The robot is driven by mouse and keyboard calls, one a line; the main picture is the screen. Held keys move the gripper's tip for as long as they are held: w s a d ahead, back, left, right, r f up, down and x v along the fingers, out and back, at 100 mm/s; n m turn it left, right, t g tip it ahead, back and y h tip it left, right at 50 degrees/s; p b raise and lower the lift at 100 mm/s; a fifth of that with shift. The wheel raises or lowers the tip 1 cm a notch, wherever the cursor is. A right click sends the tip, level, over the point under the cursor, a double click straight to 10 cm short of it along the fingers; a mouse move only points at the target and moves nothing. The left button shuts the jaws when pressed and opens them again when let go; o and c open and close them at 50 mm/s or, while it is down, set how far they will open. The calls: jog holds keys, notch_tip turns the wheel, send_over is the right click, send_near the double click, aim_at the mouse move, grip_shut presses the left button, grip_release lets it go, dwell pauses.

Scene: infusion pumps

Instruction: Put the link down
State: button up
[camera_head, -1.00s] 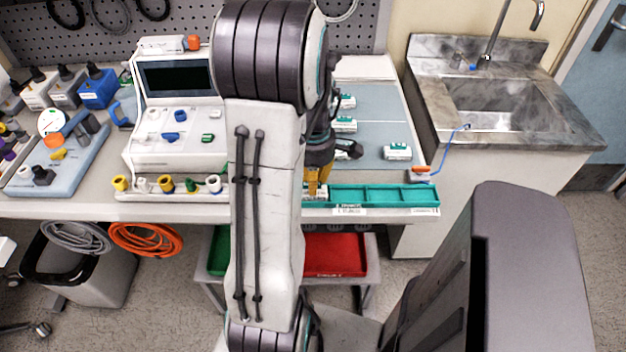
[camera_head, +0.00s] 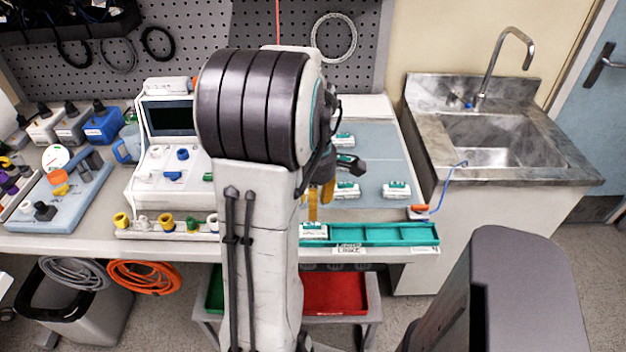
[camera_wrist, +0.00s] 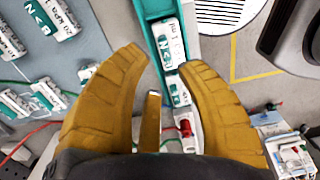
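A white link with a green label (camera_head: 313,230) lies in the left end of the teal tray (camera_head: 400,234). In the wrist view a white link (camera_wrist: 168,45) lies in the tray just beyond my fingertips. Another white, green-labelled piece (camera_wrist: 178,92) shows in line with it, between my fingers. My gripper (camera_wrist: 165,62) is open, with its yellow fingers apart and nothing clearly clasped. In the head view my gripper (camera_head: 320,200) is above the tray's left end, partly hidden by my arm.
Several similar links (camera_head: 396,190) lie on the blue-grey mat (camera_head: 375,160) behind the tray. A white pump (camera_head: 165,140) and a row of coloured connectors (camera_head: 165,225) stand left. The tray's right compartments look empty.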

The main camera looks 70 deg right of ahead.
notch_tip(320, 180, up, 6)
jog(key=w+a+r+m+t+h, duration=0.1)
jog(key=w+a+r, duration=0.1)
jog(key=w+a, duration=1.15)
jog(key=a+f+m+t, duration=0.1)
jog(key=a+m+t, duration=0.1)
jog(key=a, duration=1.7)
jog(key=shift+s+f+m+t+y+p, duration=0.3)
jog(key=shift+s+y, duration=0.05)
jog(key=shift+y, duration=0.05)
